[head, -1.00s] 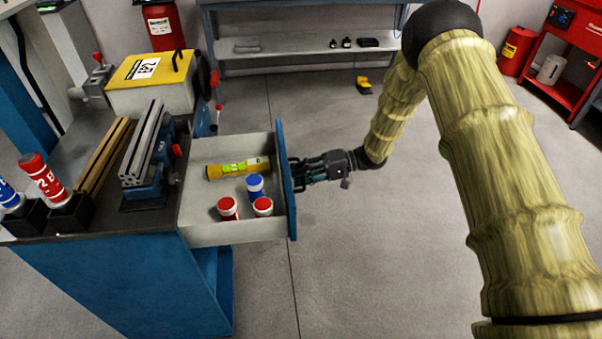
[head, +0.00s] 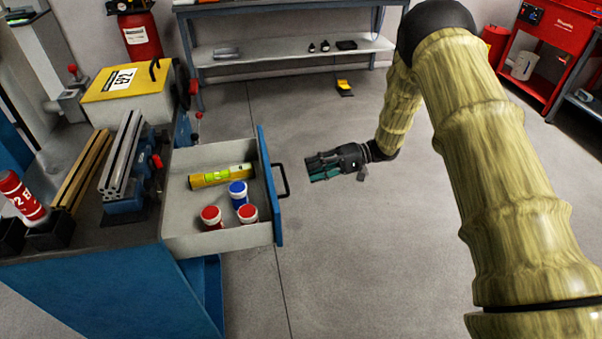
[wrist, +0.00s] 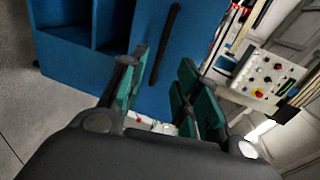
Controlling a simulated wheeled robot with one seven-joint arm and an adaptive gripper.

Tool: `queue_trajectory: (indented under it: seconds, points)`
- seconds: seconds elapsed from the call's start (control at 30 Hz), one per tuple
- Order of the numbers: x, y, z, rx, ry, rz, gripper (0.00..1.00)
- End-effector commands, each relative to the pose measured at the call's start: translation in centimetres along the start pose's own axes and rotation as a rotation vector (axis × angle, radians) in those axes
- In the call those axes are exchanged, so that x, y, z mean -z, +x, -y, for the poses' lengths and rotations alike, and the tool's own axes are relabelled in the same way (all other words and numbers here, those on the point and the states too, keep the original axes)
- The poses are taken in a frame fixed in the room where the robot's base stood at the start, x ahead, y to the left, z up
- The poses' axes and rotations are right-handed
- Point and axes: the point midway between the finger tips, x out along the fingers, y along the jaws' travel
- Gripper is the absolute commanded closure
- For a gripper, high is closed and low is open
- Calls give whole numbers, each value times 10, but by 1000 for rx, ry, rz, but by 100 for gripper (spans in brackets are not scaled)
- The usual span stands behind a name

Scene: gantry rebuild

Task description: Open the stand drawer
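The stand drawer (head: 222,238) is pulled out to the right of the blue stand (head: 110,295). It holds a yellow level (head: 222,176), two red-capped jars (head: 211,216) and a blue-capped jar (head: 238,192). The black handle (head: 284,180) on its blue front is free. My gripper (head: 312,168) is to the right of the handle, apart from it. In the wrist view my gripper (wrist: 158,92) has its green-padded fingers spread with nothing between them, and a dark handle (wrist: 165,45) on a blue face shows beyond.
The floor right of the drawer is clear.

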Motion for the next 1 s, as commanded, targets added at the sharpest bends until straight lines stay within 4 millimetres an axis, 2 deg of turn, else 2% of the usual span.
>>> queue_trajectory:
  seconds: [0.2, 0.4, 0.8, 0.87, 1.0]
  points:
    - [0, -19, 0, 0, -1, 1, 68]
    - [0, -22, 0, -1, 0, 1, 68]
    - [0, -21, -2, 1, -3, -8, 68]
    - [-1, -18, -6, 5, -13, -30, 68]
    - [-5, -3, -28, 7, -66, -158, 68]
